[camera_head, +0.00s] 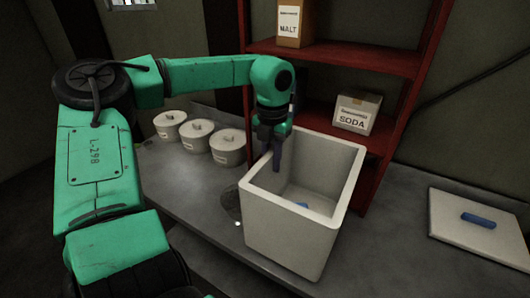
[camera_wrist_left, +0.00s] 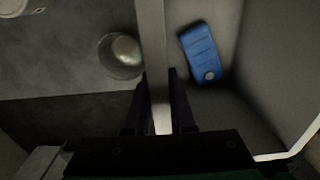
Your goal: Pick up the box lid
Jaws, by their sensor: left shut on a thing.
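The box lid (camera_head: 455,238), a pale flat square with a blue handle (camera_head: 478,220), lies flat on the counter at the far right in the head view. The open white box (camera_head: 290,242) stands in the middle of the counter, well left of the lid. My left gripper (camera_head: 277,160) is at the box's left wall, far from the lid. In the wrist view its dark fingers (camera_wrist_left: 158,85) straddle the box's wall (camera_wrist_left: 150,30) and are shut on it. A blue piece (camera_wrist_left: 200,52) lies inside the box. My right gripper is not in view.
Three lidded white canisters (camera_head: 198,135) stand at the back left. A red shelf (camera_head: 385,60) behind the box holds a MALT box (camera_head: 290,22) and a SODA box (camera_head: 355,112). A clear round vessel (camera_wrist_left: 120,55) stands left of the box. Counter between box and lid is clear.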

